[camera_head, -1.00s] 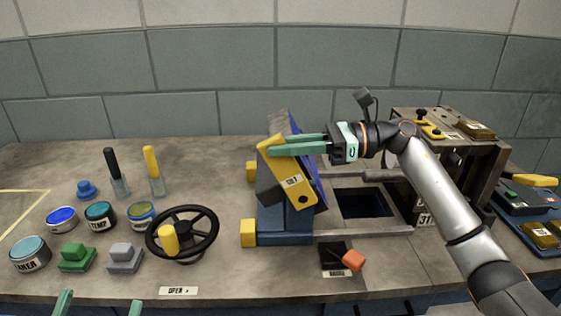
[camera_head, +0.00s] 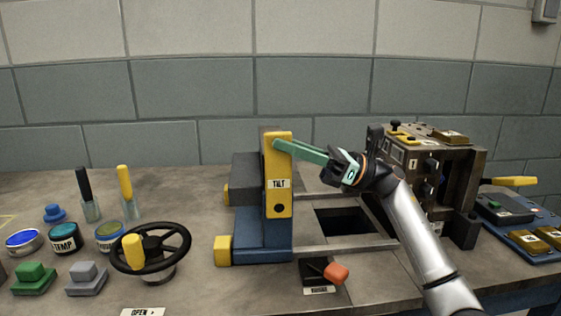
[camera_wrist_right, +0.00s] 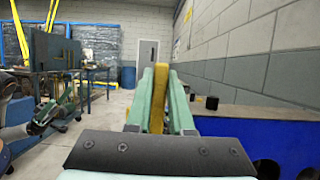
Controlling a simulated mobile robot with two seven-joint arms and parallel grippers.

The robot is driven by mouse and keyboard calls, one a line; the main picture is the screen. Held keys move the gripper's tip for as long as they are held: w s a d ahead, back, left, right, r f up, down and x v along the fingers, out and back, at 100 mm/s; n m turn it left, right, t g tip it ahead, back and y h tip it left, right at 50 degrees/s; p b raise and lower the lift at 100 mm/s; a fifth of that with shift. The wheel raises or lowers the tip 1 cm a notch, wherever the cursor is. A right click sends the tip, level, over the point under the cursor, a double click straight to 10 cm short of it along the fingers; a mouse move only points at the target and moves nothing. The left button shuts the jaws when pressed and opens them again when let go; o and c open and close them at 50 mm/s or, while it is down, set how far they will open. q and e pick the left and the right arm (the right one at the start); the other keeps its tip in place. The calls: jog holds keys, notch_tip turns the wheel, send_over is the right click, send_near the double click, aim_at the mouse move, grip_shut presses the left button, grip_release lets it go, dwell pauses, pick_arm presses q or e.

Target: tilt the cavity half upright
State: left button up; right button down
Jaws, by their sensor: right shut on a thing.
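The yellow lever marked TILT (camera_head: 278,196) stands upright at the front of the blue tilting stand (camera_head: 262,244). My right gripper (camera_head: 284,146) is shut on the lever's top end. In the right wrist view, the yellow lever (camera_wrist_right: 158,100) shows between the green fingers (camera_wrist_right: 160,98). A dark grey block (camera_head: 245,170), which seems to be the cavity half, sits level behind and left of the lever, partly hidden by it. A blue face with dark round holes (camera_wrist_right: 285,140) shows at the lower right of the wrist view.
A black handwheel with a yellow knob (camera_head: 152,248) stands left of the stand. Jars, brushes and small blocks lie farther left. Right of the stand are a dark square opening (camera_head: 343,222), an orange-knobbed switch (camera_head: 336,272) and a brown mould block (camera_head: 440,165).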

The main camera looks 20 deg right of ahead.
pick_arm(q)
jog(key=shift+f, duration=0.6)
pick_arm(e)
jog(key=shift+d+y, duration=0.25)
jog(key=shift+y, duration=0.05)
jog(key=c, duration=1.2)
grip_release()
jog(key=shift+d, duration=0.1)
jog(key=shift+c, duration=0.2)
jog(key=shift+o, duration=0.8)
jog(key=shift+s+d, duration=0.1)
jog(key=shift+s, duration=0.05)
jog(key=shift+o, duration=1.4)
pick_arm(q)
jog(key=shift+d, duration=0.15)
jog(key=shift+r, duration=0.1)
